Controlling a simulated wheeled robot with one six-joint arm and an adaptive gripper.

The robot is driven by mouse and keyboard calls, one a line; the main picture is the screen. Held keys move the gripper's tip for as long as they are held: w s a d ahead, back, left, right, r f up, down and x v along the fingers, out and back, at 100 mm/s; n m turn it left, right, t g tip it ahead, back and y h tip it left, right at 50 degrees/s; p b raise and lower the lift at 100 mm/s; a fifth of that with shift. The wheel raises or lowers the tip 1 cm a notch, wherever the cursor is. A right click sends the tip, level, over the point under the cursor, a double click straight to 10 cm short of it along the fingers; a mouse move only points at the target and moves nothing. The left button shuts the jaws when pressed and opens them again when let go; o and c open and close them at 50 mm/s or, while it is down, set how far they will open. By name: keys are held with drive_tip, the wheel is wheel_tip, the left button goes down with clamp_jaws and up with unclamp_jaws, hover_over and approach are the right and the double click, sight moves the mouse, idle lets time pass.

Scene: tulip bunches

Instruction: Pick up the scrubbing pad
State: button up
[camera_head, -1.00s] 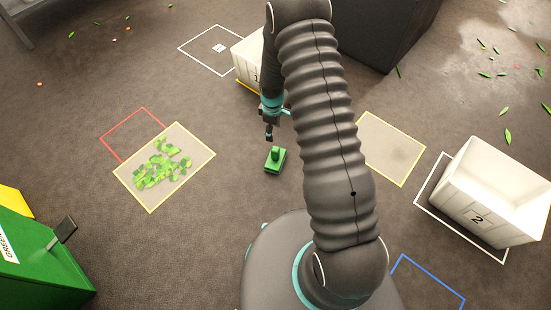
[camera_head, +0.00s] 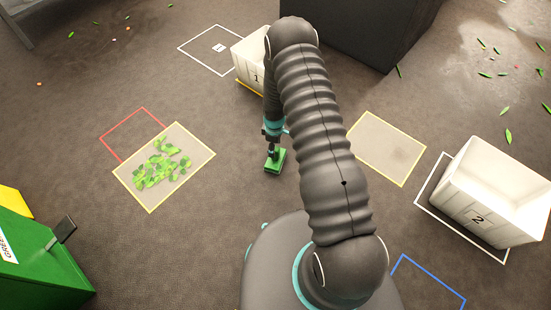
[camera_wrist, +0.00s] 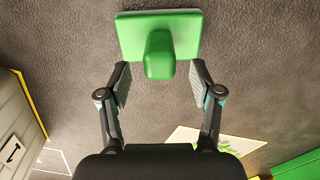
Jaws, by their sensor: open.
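The scrubbing pad (camera_head: 274,161) is a green block with a raised green handle, lying on the grey floor just in front of my base. In the wrist view the pad (camera_wrist: 185,32) is at the top centre, its handle pointing toward my gripper. My gripper (camera_wrist: 159,82) is open, with one finger on each side of the handle's near end. The fingers look clear of the handle. In the head view my gripper (camera_head: 272,150) is directly over the pad and partly covers it.
A mat with green leaves (camera_head: 203,151) lies left, beside a red outline. An empty yellow-edged mat (camera_head: 362,153) lies right. White crate 1 (camera_head: 246,52) stands behind my arm, white crate 2 (camera_head: 465,200) at right. A green bin (camera_head: 45,270) is at lower left. Floor around the pad is clear.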

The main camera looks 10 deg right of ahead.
drive_tip(key=shift+f, duration=1.25)
clamp_jaws()
drive_tip(key=shift+r, duration=0.1)
drive_tip(key=shift+r, duration=0.5)
drive_tip(key=r, duration=0.2)
drive_tip(key=d+r, duration=0.1)
drive_tip(key=shift+s+r, duration=0.25)
drive_tip(key=shift+r, duration=0.1)
drive_tip(key=s+d+r, duration=0.5)
drive_tip(key=d+r, duration=0.1)
drive_tip(key=d, duration=0.3)
drive_tip(key=shift+s, duration=0.2)
drive_tip(key=shift+r, duration=0.1)
